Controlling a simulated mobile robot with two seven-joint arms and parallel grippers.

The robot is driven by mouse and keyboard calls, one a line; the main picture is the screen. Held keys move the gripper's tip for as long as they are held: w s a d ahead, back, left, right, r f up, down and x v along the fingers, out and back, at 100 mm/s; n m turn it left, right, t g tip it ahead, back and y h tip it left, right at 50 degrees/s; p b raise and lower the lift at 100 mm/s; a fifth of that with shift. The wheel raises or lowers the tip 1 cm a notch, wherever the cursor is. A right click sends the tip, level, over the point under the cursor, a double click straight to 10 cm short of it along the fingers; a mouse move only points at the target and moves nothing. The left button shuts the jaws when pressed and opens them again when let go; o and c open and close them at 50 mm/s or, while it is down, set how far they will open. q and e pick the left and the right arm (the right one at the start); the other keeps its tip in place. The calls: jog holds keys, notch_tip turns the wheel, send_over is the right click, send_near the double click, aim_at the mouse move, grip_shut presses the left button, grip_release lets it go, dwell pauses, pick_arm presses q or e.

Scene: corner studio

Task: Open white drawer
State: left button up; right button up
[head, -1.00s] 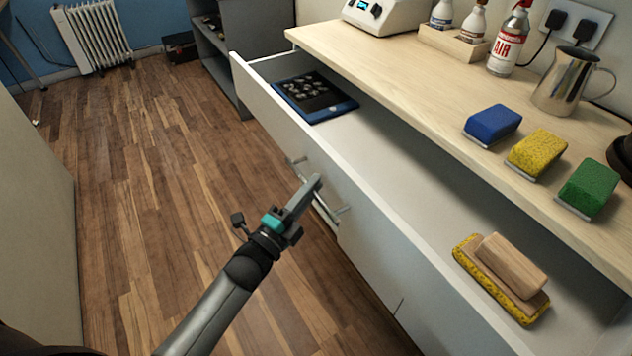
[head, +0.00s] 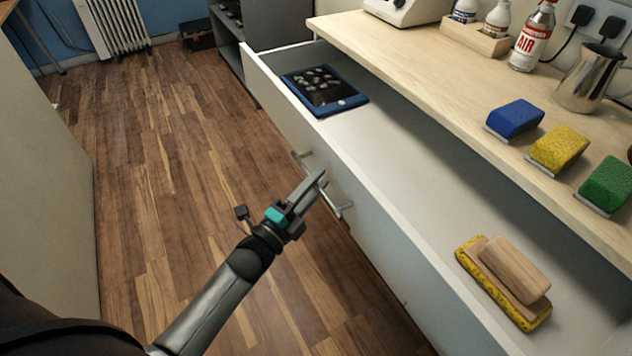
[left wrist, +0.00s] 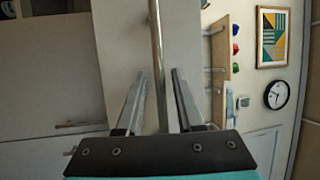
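The white drawer (head: 375,215) stands wide open below the wooden counter, its inside showing. Its front carries a metal bar handle (head: 339,210). My left gripper (head: 315,184) is at this handle. In the left wrist view the handle bar (left wrist: 157,60) runs between the two fingers of my left gripper (left wrist: 158,95), with a visible gap on each side, so the fingers are open around it. A dark blue flat case (head: 350,102) with small pale items lies at the drawer's far end. A wooden-backed yellow scrubber (head: 515,270) lies at the near end. My right gripper is out of view.
The counter (head: 430,95) holds blue (head: 515,118), yellow (head: 558,148) and green (head: 606,183) sponges, a metal jug (head: 588,78) and a spray can (head: 532,38). A pale panel (head: 45,190) stands at left. The wooden floor (head: 170,170) between is clear.

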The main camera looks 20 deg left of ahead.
pick_arm(q)
jog(key=shift+o, duration=0.5)
jog(key=shift+s, duration=0.3)
jog(key=p+v, duration=0.2)
jog(key=v, duration=1.2)
jog(key=shift+s+a, duration=0.15)
jog(key=shift+s, duration=0.15)
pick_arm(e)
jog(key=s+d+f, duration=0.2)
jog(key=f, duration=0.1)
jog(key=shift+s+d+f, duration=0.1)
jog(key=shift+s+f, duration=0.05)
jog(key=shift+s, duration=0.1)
pick_arm(q)
jog(key=shift+f, duration=0.1)
